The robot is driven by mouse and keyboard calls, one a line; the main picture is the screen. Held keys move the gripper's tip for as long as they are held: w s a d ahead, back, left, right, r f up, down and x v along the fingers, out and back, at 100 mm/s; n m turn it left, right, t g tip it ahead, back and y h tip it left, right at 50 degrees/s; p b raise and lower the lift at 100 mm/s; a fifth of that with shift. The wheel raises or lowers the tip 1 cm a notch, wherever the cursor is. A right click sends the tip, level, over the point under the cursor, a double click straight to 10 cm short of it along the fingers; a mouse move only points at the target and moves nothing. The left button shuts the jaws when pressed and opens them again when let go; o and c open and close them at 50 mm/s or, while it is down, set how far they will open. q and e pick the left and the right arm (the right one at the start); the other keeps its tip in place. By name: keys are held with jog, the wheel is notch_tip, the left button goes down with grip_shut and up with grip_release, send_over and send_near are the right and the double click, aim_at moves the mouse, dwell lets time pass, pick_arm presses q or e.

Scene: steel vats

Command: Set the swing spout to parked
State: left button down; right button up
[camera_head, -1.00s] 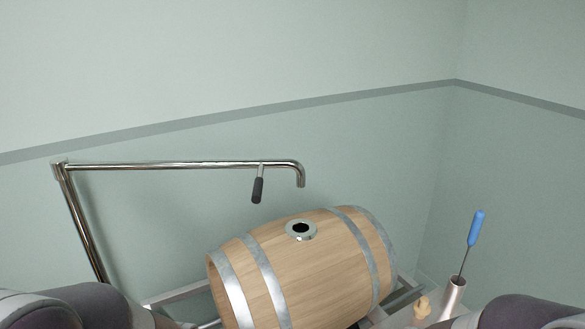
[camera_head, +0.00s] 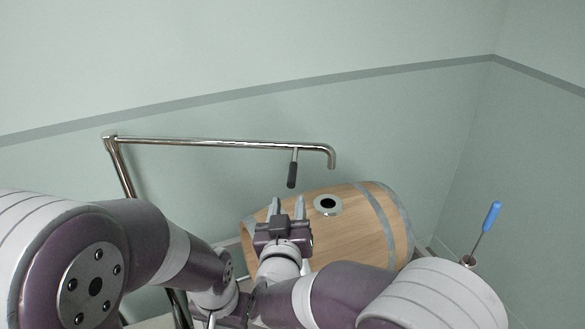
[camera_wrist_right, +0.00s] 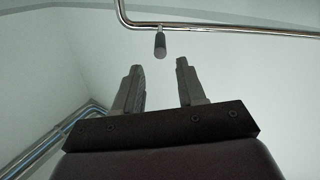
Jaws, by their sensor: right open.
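The swing spout (camera_head: 220,143) is a polished steel tube running across from an upright post (camera_head: 120,165) at left. Its free end (camera_head: 331,160) bends down above and behind the barrel. A dark grip handle (camera_head: 292,175) hangs from the tube near that end. My right gripper (camera_head: 288,201) is open and empty, below the handle and in front of the barrel. In the right wrist view, the handle (camera_wrist_right: 160,45) appears just beyond the gap between the open fingers (camera_wrist_right: 160,68), apart from them. My left arm enters from the left; its gripper does not show clearly.
A wooden barrel (camera_head: 385,228) with steel hoops and an open bung hole (camera_head: 327,204) lies behind my right gripper, partly hidden by my arm. A blue-handled tool (camera_head: 486,225) stands in a holder (camera_head: 467,262) at right. The wall (camera_head: 440,130) is behind the spout.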

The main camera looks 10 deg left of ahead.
aim_at(293, 173)
jog(key=w+p, duration=0.1)
jog(key=w, duration=0.2)
jog(key=w+p, duration=0.1)
jog(key=w, duration=0.2)
jog(key=w+a+p, duration=0.1)
jog(key=w, duration=0.2)
jog(key=shift+r, duration=0.15)
jog(key=shift+w+p, duration=0.35)
jog(key=shift+w, duration=0.35)
jog(key=shift+f, duration=0.2)
grip_shut()
